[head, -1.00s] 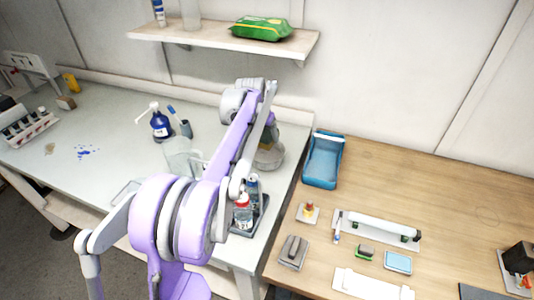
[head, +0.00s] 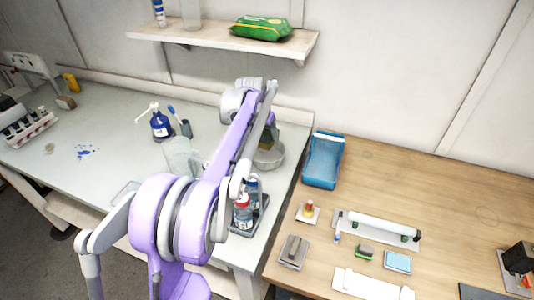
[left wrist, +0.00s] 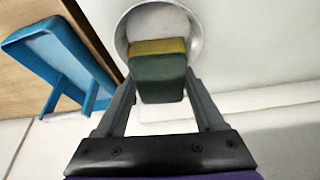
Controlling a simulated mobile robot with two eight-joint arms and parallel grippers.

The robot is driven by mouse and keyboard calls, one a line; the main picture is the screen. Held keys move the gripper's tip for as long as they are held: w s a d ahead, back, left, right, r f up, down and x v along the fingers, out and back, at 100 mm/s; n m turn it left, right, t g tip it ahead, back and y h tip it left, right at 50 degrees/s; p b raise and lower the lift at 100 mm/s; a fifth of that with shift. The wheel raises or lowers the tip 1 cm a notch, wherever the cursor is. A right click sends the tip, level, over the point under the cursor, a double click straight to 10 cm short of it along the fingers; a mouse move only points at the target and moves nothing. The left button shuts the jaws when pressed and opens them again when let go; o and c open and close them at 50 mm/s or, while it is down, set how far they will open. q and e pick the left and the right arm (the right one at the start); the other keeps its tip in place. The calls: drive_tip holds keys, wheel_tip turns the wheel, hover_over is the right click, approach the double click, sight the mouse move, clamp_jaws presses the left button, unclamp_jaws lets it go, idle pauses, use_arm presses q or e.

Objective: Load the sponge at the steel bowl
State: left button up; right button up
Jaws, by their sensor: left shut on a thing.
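The green and yellow sponge (left wrist: 162,75) is between the fingers of my left gripper (left wrist: 160,90), which is shut on it. The steel bowl (left wrist: 195,52) lies beyond the sponge in the left wrist view, and the sponge overlaps its opening there. In the head view the bowl (head: 277,158) stands near the right end of the white counter. The sponge (head: 272,138) shows partly above it, behind my left arm. I cannot tell whether the sponge touches the bowl. My right gripper is not in view.
Bottles in a dark tray (head: 246,220) stand in front of the bowl. A blue tray (head: 323,160) is on the wooden table to the right; it also shows in the left wrist view (left wrist: 60,55). A shelf (head: 225,38) is above.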

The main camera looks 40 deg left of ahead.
sight(268, 132)
use_arm(q)
drive_tip(key=shift+r, duration=0.15)
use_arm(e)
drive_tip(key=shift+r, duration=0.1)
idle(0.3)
use_arm(q)
wheel_tip(268, 132, up, 2)
drive_tip(key=shift+r+p, duration=0.15)
drive_tip(key=shift+p, duration=0.6)
drive_tip(key=shift+w+r+p, duration=0.1)
drive_tip(key=shift+r+p, duration=0.3)
drive_tip(key=shift+r, duration=0.4)
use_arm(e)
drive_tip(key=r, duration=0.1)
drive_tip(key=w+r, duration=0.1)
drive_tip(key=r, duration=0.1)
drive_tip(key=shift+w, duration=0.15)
use_arm(q)
drive_tip(key=shift+f, duration=0.1)
